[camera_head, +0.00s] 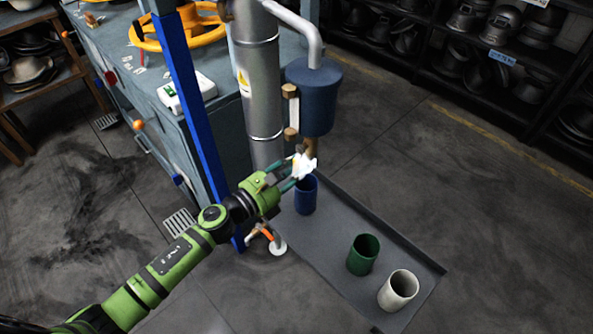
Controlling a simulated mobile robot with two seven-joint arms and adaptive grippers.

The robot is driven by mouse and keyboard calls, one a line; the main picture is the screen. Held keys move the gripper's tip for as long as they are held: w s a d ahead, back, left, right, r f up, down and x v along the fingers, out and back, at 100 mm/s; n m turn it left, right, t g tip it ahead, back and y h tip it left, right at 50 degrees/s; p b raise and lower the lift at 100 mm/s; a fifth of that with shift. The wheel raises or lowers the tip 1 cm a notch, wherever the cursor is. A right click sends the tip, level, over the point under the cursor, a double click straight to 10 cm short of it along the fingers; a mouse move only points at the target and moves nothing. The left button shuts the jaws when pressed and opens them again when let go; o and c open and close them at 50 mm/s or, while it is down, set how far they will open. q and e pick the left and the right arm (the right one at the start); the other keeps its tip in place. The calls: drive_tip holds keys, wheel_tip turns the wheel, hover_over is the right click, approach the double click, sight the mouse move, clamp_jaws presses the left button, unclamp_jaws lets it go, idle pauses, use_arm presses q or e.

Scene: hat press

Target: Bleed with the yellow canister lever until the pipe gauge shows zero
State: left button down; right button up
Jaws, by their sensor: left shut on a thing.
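A dark blue canister (313,98) hangs beside a silver vertical pipe (259,90), with brass fittings between them. A brass spout (311,146) comes out of its underside. A pale white-yellow piece (304,165) shows at this spout; it looks like the canister lever, but its shape is washed out. My left gripper (296,173) reaches in from the lower left and is shut on this piece, just above a blue cup (306,199). I cannot make out a gauge dial on the pipe. My right gripper is not in view.
The blue cup, a green cup (362,256) and a cream cup (398,291) stand on a grey tray (340,222). A blue post (190,110) and a grey-blue machine (150,62) with a yellow handwheel (205,37) stand left of the pipe. Floor right of the tray is clear.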

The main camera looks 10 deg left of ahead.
use_arm(q)
drive_tip(key=shift+w+a+r, duration=0.1)
drive_tip(key=shift+w+r, duration=0.05)
idle(0.3)
drive_tip(key=c, duration=1)
unclamp_jaws()
drive_tip(key=v, duration=1.2)
